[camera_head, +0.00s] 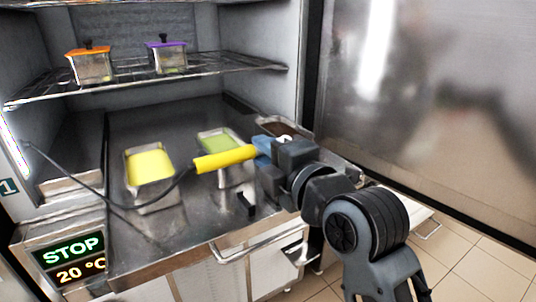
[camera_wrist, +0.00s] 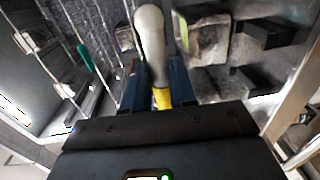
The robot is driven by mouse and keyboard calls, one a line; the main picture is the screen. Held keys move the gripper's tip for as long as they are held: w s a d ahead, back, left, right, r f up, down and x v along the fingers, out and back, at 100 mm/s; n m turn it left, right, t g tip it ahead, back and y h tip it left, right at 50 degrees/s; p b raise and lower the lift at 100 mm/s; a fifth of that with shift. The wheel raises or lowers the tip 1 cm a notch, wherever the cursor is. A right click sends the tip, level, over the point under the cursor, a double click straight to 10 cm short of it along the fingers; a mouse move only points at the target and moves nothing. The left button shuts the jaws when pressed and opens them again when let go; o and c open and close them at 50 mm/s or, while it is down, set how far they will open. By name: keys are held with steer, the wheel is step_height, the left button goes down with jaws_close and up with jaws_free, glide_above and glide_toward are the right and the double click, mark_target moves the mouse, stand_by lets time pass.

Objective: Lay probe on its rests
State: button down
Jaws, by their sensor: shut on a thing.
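The probe (camera_head: 225,158) has a thick yellow handle and a dark cable that runs left to the cabinet wall. My gripper (camera_head: 262,150) is shut on it at the handle's right end and holds it above the metal deck. In the wrist view, my gripper's blue fingers (camera_wrist: 161,88) close on both sides of a yellow part, and a pale rounded piece extends beyond them. A small black block (camera_head: 246,203) on the deck, below my gripper, may be a rest. Dark blocks (camera_wrist: 265,33) also show at right in the wrist view; I cannot tell for certain that they are the rests.
Pans with yellow (camera_head: 150,166), green (camera_head: 218,141) and brown (camera_head: 281,128) contents stand on the deck. A wire shelf (camera_head: 150,76) above holds an orange-lidded (camera_head: 90,64) and a purple-lidded container (camera_head: 167,56). A steel door (camera_head: 440,90) stands at right. A STOP display (camera_head: 72,253) is at lower left.

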steer(key=b, duration=0.3)
glide_above(268, 209)
steer(key=shift+w+a+f, duration=0.1)
steer(key=shift+a+f, duration=0.05)
steer(key=shift+f, duration=2.55)
step_height(268, 209, down, 3)
steer(key=b, duration=0.3)
steer(key=shift+d+f+b, duration=0.2)
steer(key=shift+f+b, duration=1.25)
steer(key=shift+b, duration=0.15)
steer(key=c, duration=0.8)
jaws_free()
steer(key=shift+t, duration=0.3)
steer(key=shift+s+d+r, duration=0.55)
steer(key=shift+s+d, duration=0.15)
steer(key=shift+s, duration=0.4)
steer(key=shift+s+d+r, duration=0.55)
steer(key=shift+s+d, duration=0.2)
steer(key=shift+s, duration=0.4)
steer(key=shift+s+d+r, duration=0.55)
steer(key=shift+s+d, duration=0.15)
steer(key=shift+s, duration=0.4)
